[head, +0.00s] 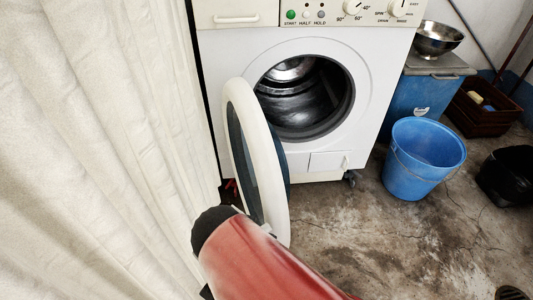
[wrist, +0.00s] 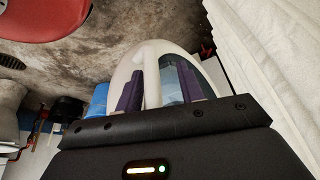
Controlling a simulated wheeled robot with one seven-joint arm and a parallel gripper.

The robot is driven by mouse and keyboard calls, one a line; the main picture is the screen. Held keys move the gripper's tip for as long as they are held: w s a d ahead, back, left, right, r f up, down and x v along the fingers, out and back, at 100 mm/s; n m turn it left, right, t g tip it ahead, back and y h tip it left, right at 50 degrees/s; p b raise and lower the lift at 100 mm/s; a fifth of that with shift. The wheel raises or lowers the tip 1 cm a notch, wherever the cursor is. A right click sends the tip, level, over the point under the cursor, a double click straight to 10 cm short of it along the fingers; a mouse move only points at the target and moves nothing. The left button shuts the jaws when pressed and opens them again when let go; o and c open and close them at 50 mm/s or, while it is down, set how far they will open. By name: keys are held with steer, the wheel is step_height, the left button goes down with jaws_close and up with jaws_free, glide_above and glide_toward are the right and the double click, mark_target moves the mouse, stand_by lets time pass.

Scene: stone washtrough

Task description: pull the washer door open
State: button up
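The white washer (head: 380,95) stands at the centre back. Its round door (head: 280,190), a white ring with dark glass, is swung wide open to the left and stands out toward me. The drum opening (head: 305,97) is fully exposed. In the head view my red arm covers the lower front of the door and hides my gripper. In the wrist view my gripper (wrist: 161,92) has its two purple fingers apart, with the door's white rim (wrist: 152,72) and some glass between them. The rim is nearer the left finger; whether it touches is unclear.
A pale curtain (head: 95,140) hangs close to the door's left side. A blue bucket (head: 420,160), a blue bin (head: 413,100) with a metal bowl (head: 438,39), a brown crate (head: 485,108) and a black tub (head: 508,175) stand to the right. The front floor is mostly clear.

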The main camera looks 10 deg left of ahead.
steer(key=shift+s, duration=0.1)
steer(key=shift+r, duration=0.25)
step_height(320, 180, up, 20)
steer(key=p, duration=0.5)
steer(key=shift+f+p, duration=0.25)
steer(key=shift+p, duration=0.05)
